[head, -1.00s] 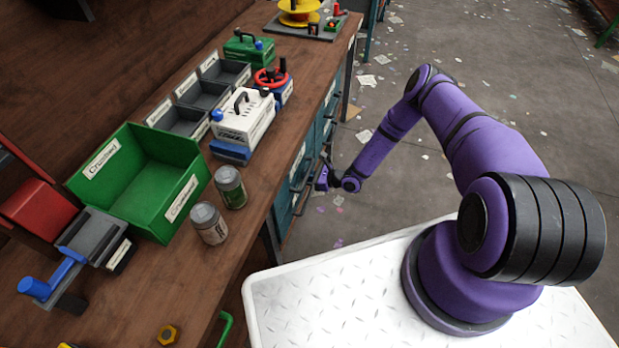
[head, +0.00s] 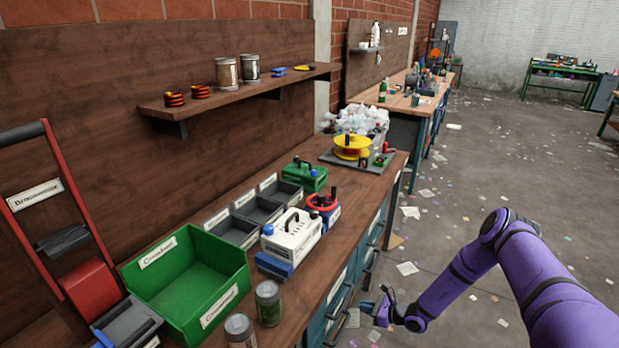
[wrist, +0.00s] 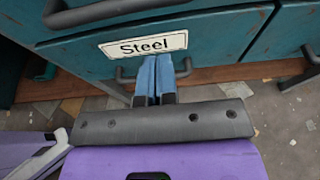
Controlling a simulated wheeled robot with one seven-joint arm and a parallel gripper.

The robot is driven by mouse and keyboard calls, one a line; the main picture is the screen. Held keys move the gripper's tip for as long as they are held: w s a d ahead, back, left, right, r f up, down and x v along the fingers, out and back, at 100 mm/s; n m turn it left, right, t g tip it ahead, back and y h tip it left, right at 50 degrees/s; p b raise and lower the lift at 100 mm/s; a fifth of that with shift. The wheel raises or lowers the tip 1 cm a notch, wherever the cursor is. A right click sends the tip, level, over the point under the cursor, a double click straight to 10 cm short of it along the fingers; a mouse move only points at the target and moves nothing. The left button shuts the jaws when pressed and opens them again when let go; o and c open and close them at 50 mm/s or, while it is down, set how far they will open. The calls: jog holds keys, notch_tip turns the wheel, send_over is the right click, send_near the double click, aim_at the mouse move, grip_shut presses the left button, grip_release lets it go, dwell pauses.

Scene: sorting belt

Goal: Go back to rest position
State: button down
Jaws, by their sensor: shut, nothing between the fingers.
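My gripper (head: 383,304) hangs at the end of my purple arm, low beside the drawer fronts of the wooden workbench (head: 345,236). In the wrist view my gripper (wrist: 155,78) has its two blue fingers together, with nothing between them. The fingertips overlap the lower edge of a teal drawer front labelled "Steel" (wrist: 90,35) in that view. I cannot tell whether they touch it.
The bench holds a green crate (head: 215,262), two cans (head: 268,302), grey bins (head: 232,232), a white device (head: 292,236) and a yellow reel (head: 352,148). A shelf (head: 240,95) hangs above. Open floor with scattered papers (head: 408,268) lies to the right.

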jog(key=w+r+n+g, duration=0.2)
jog(key=r+n, duration=0.2)
jog(key=r, duration=0.8)
jog(key=w+r+n+g, duration=0.25)
jog(key=r+n, duration=0.25)
jog(key=r, duration=0.7)
jog(key=s+r+n+g+h, duration=0.1)
jog(key=s+r+n+g, duration=0.2)
jog(key=r, duration=0.8)
jog(key=s+r+n+h, duration=0.2)
jog(key=s+r+n, duration=0.15)
jog(key=r, duration=0.75)
jog(key=s+r+n+h, duration=0.55)
jog(key=s+r, duration=0.95)
jog(key=r, duration=0.3)
jog(key=s+d+r+n+t+h, duration=0.1)
jog(key=s+d+r+t, duration=0.1)
jog(key=s, duration=0.8)
jog(key=s+d+r+n+t+h, duration=0.2)
jog(key=s+r, duration=0.3)
jog(key=s, duration=0.4)
jog(key=shift+s+d+r+n+t, duration=0.15)
jog(key=shift+s+d+n+t, duration=0.15)
jog(key=shift+s+d+t, duration=0.15)
jog(key=shift+h, duration=0.25)
